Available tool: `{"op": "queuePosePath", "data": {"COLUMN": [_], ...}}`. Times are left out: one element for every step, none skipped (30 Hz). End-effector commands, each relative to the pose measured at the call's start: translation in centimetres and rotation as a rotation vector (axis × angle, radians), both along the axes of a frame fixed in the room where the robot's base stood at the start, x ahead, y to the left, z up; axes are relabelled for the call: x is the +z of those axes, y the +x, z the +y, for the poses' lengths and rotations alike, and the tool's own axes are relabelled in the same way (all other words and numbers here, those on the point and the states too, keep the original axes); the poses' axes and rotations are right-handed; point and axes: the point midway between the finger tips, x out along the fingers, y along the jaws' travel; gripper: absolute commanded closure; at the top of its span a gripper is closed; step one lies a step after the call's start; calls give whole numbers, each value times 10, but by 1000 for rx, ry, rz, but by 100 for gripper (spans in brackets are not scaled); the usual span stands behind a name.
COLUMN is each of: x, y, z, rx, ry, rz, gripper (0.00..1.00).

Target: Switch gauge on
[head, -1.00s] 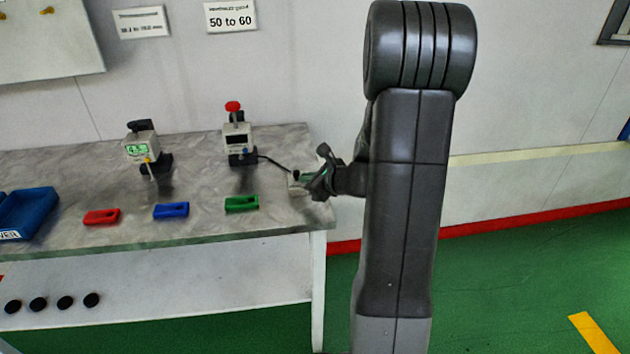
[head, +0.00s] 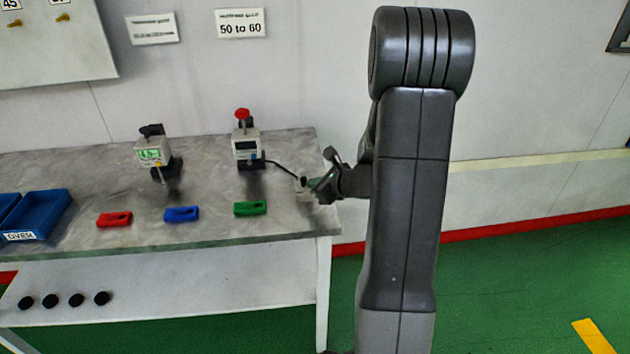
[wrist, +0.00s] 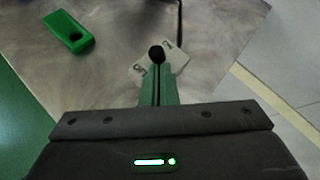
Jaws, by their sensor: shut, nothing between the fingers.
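The hardness gauge (head: 246,147), with a red knob on top, stands on the bench; its display is dark. A black cable runs from it to a small pale switch box (head: 299,186) near the bench's right end. In the wrist view the box is a pale plate (wrist: 174,60) with marks and a round black knob (wrist: 156,53). My gripper (head: 314,183) is at the box. In the wrist view its green fingers (wrist: 158,76) are shut, with nothing between them, and their tips overlap the knob's near edge. I cannot tell whether they touch it.
A second gauge (head: 152,152) with a lit green display stands left. Red (head: 114,219), blue (head: 181,214) and green (head: 250,208) blocks lie along the bench front. A blue bin (head: 42,212) is far left. The bench's right edge is close to my arm.

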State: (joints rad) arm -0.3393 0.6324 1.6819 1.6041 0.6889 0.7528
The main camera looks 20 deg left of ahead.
Motion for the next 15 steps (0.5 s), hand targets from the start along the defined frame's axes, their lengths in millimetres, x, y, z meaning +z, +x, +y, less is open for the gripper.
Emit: {"op": "queuePosePath", "data": {"x": [3,3,3,4,4,4,5,5,6,7,8,9,10,10,11], "y": [0,0,1,1,1,1,1,2,2,2,2,3,3,4,4], "z": [0,1,1,1,1,1,1,2,2,2,2,3,3,4,4], "rx": [0,1,0,0,0,1,1,1,2,1,2,3,4,2,3], "ry": [-3,-5,-6,-8,-10,-13,-16,-18,-23,-27,-30,-37,-42,-48,-56], "rz": [5,7,12,14,17,21,26,31,38,44,51,60,68,78,90], "gripper": [100,100,100,100,100,100,100,100,100,100,100,100,100,100,100]}}
